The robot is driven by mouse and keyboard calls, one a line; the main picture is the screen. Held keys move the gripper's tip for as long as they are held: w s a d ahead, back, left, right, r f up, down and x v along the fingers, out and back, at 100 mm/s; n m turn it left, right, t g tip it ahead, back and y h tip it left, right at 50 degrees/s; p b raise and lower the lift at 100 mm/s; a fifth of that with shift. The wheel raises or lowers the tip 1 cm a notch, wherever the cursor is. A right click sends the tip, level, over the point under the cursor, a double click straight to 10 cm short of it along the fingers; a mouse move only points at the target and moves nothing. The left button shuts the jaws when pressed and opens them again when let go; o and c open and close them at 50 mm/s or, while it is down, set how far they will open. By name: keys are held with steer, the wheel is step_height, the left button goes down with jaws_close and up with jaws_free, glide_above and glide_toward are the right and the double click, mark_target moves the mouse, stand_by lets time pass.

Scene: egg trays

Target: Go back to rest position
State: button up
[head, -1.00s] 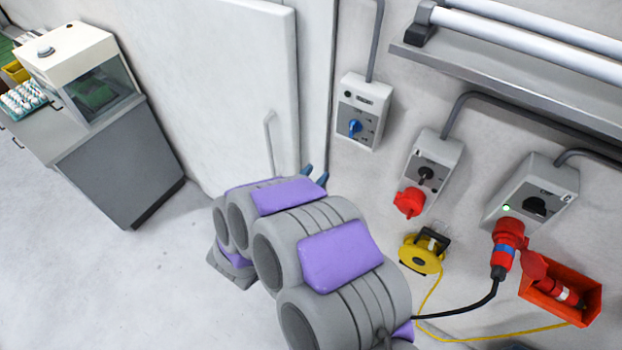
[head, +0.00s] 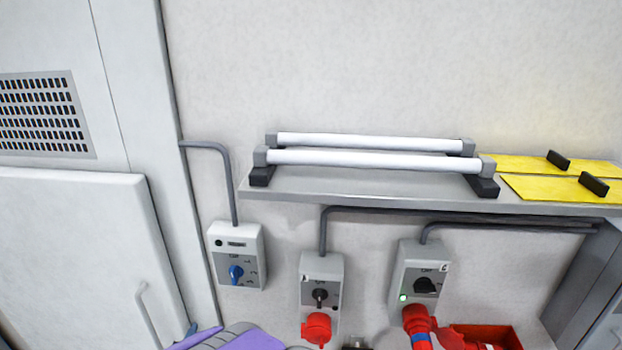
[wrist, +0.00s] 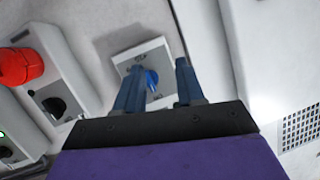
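My gripper (wrist: 159,68) shows in the wrist view with its two blue fingers apart and nothing between the tips. A grey switch box (wrist: 145,65) with a blue knob (wrist: 151,80) is behind the fingers, apart from them as far as I can tell. In the head view, only part of my purple and grey arm shows at the bottom edge, with a bit of blue finger near the door handle. The same switch box (head: 237,250) is on the wall above it.
A white door (head: 75,250) with a handle is at left. Two wall sockets (head: 319,280) (head: 418,275) hang right of the switch box; a red plug (head: 418,322) is in the right one. A shelf (head: 350,190) holds two white tubes (head: 370,160) and yellow plates (head: 560,180).

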steer(key=s+d+f+g+b, duration=0.2)
steer(key=s+d+g+b, duration=0.3)
steer(key=s+d, duration=0.4)
steer(key=s+d+f+g+h+b, duration=0.1)
steer(key=s+d+g+b, duration=0.4)
steer(key=s+d, duration=0.5)
steer(key=s+d+f+n+g+b, duration=0.1)
steer(key=s+d+f+g+b, duration=0.2)
steer(key=s+d, duration=0.7)
steer(key=d+g+b, duration=0.2)
steer(key=d+g, duration=0.1)
steer(key=d, duration=0.8)
steer(key=shift+h, duration=0.3)
steer(key=shift+f, duration=0.1)
